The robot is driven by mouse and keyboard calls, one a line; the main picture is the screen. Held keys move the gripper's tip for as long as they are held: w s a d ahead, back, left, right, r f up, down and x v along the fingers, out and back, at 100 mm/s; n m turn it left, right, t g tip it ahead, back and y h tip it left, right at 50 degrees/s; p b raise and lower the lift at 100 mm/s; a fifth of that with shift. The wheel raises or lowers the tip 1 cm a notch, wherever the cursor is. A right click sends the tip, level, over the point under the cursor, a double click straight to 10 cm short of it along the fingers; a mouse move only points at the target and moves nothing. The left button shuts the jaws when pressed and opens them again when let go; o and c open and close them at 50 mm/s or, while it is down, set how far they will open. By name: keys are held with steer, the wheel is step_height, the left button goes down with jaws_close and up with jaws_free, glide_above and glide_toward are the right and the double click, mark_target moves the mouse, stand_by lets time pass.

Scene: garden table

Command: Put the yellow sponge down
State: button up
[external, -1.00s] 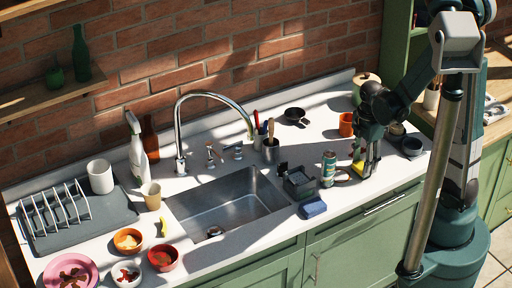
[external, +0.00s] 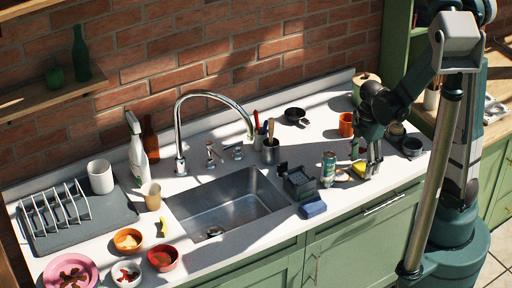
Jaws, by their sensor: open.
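The yellow sponge (external: 360,168) lies on the white counter at the right of the sink, near the front edge. My gripper (external: 364,170) is right at it, pointing down, with its fingers spread. The jaws are open, and part of the sponge is hidden by a finger. It is too small to tell whether a finger still touches the sponge.
A can (external: 328,168) stands left of the sponge. A blue sponge (external: 313,208) and a dark box (external: 298,184) lie by the sink (external: 225,200). The counter's front edge is close.

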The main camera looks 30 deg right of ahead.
step_height(320, 180, up, 12)
steer(key=p, duration=0.1)
steer(key=shift+p, duration=0.4)
stand_by(0.6)
steer(key=shift+r, duration=0.1)
stand_by(0.5)
step_height(320, 180, up, 12)
steer(key=f+m+t, duration=0.1)
steer(key=m+t, duration=0.5)
steer(key=m, duration=0.8)
glide_above(363, 166)
steer(key=s+d, duration=0.2)
steer(key=shift+s+r+m+t, duration=0.2)
steer(key=shift+r+m, duration=0.35)
steer(key=shift+m, duration=0.1)
steer(key=shift+s+r+m+t, duration=0.15)
steer(key=shift+r+m+t, duration=0.05)
steer(key=shift+r+m, duration=0.45)
steer(key=shift+s+r+m+t, duration=0.2)
steer(key=shift+r+m, duration=0.3)
steer(key=shift+m, duration=0.2)
